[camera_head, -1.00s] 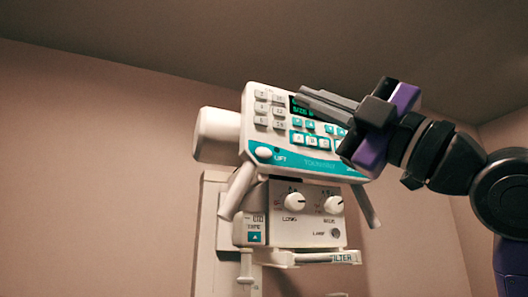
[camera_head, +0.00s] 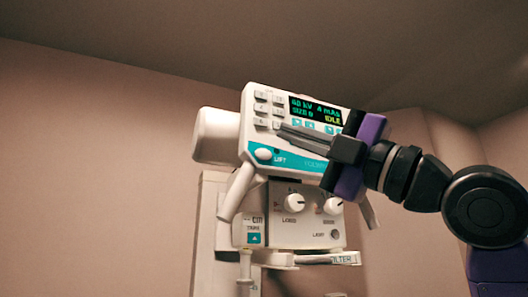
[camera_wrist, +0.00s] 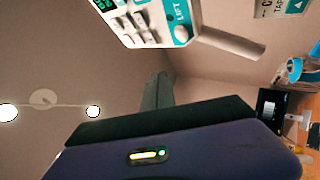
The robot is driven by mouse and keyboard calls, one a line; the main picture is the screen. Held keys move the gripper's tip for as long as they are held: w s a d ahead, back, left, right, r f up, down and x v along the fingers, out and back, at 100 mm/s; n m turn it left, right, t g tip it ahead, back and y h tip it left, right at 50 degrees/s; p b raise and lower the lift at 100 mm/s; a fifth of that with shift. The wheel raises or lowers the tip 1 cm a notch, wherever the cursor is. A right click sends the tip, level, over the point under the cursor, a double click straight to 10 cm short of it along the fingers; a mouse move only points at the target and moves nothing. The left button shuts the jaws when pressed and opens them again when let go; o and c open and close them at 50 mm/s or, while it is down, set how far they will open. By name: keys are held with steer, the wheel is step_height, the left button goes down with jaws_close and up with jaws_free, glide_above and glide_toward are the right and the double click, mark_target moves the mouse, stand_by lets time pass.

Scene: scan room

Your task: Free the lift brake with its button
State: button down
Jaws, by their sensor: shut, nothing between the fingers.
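The white control panel (camera_head: 250,120) of the X-ray head faces me. Its oval white lift button (camera_head: 264,154) sits on the teal strip at the lower left, beside the word LIFT. My gripper (camera_head: 281,132) is shut and empty. In the head view its tips are just above and right of the button, in front of the keys; I cannot tell if they touch the panel. In the wrist view the fingers (camera_wrist: 157,88) point up the picture, and the lift button (camera_wrist: 181,33) is above and right of their tips, apart from them in the picture.
The display (camera_head: 315,110) reads IDLE. Grey keys (camera_head: 261,107) and teal keys lie close to my fingers. Two handles, the left one (camera_head: 237,190) clearest, slope below the panel.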

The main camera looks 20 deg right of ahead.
steer(key=shift+w+p, duration=0.55)
steer(key=shift+w, duration=2.55)
steer(key=shift+w, duration=0.15)
steer(key=shift+w, duration=0.25)
steer(key=shift+w, duration=0.4)
stand_by(0.5)
steer(key=shift+s, duration=0.8)
steer(key=shift+s+b, duration=0.65)
steer(key=shift+s, duration=1.9)
